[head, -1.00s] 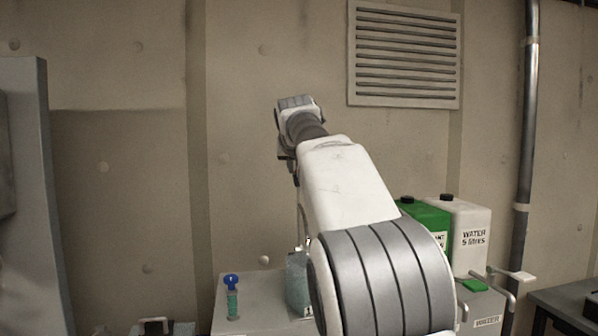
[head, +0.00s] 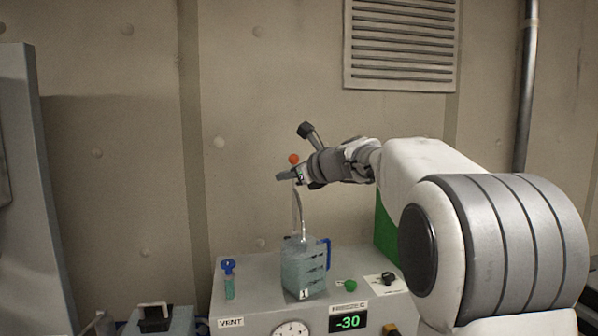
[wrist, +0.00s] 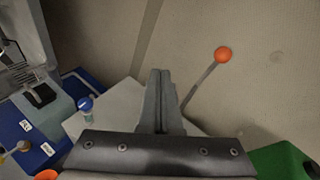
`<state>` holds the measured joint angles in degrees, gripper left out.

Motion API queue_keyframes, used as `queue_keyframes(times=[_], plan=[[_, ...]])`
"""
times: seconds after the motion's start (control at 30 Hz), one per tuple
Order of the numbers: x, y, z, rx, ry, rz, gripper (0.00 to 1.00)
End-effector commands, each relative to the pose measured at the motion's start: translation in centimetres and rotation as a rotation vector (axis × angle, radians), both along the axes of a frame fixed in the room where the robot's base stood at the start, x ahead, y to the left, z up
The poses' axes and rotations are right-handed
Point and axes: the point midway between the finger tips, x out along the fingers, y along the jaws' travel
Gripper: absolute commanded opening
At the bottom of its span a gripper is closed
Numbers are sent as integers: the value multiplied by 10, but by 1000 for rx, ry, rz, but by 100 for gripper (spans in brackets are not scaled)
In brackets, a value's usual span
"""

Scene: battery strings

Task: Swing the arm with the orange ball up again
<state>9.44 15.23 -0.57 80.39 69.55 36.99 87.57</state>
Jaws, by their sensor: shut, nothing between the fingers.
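The orange ball (head: 294,159) shows just above my gripper's fingers in the head view. In the wrist view the ball (wrist: 223,55) sits at the end of a thin grey arm (wrist: 200,84), which slants up and to the right. The lower end of that arm is hidden behind my gripper. My gripper (head: 285,176) points left above the grey cabinet. In the wrist view its two fingers (wrist: 158,75) are together with nothing between them. They lie left of the ball and apart from it. I cannot tell whether they touch the thin arm.
A jug with a blue handle (head: 303,270) stands on the grey cabinet (head: 255,312) below my gripper, with a thin tube above it. A blue-topped vial (head: 229,280) is left of it. A display reads -30 (head: 348,322). A green container (head: 386,230) is partly behind my arm.

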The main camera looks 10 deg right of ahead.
Motion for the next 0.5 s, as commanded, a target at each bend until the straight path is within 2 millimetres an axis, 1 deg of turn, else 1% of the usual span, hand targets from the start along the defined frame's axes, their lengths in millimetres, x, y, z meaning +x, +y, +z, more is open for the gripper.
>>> queue_keyframes(times=[0.03,0.23,0.4,0.5], plan=[[-2,-5,2,131,34,-42,0],[-9,-23,5,673,173,-204,0],[-16,-45,3,1135,286,-336,0],[-21,-58,-1,1383,345,-403,0]])
